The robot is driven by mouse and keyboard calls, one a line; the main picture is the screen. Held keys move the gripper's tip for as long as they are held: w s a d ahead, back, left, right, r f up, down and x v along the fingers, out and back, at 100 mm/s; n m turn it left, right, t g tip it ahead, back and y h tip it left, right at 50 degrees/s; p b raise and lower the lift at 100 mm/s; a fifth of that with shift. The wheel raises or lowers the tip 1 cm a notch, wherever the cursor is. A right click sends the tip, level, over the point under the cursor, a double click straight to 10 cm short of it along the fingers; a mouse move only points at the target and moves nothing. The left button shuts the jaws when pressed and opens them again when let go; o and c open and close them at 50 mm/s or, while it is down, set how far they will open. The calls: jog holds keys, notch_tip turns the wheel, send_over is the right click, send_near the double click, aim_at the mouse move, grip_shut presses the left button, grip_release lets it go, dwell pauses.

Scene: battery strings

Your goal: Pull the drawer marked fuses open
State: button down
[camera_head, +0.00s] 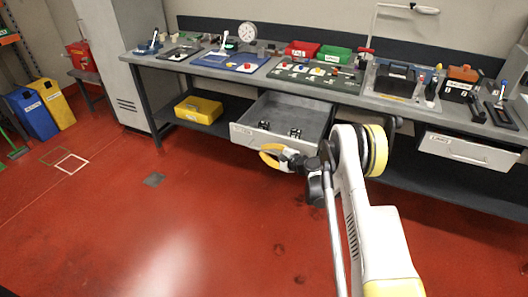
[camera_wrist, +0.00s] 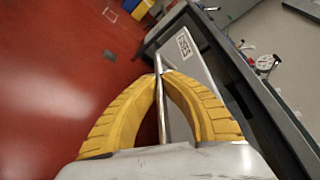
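The fuses drawer (camera_head: 250,137) stands pulled out from under the workbench, left of centre, with its grey inside showing. Its front with the FUSES label also shows in the wrist view (camera_wrist: 186,45). My gripper (camera_head: 268,153) is at the drawer's front. In the wrist view its yellow fingers (camera_wrist: 161,76) close around the metal bar handle (camera_wrist: 159,98), which runs between them. Two small dark things (camera_head: 295,133) show near the front inside the drawer; I cannot tell what they are.
The workbench (camera_head: 180,66) carries panels, a gauge (camera_head: 247,32) and red and green boxes. A second drawer (camera_head: 468,150) at right looks shut. A yellow case (camera_head: 198,109) sits on the lower shelf. The red floor before the open drawer is clear.

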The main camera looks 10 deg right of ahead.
jog(key=shift+s, duration=0.1)
jog(key=c, duration=1.5)
grip_release()
jog(key=v, duration=1.2)
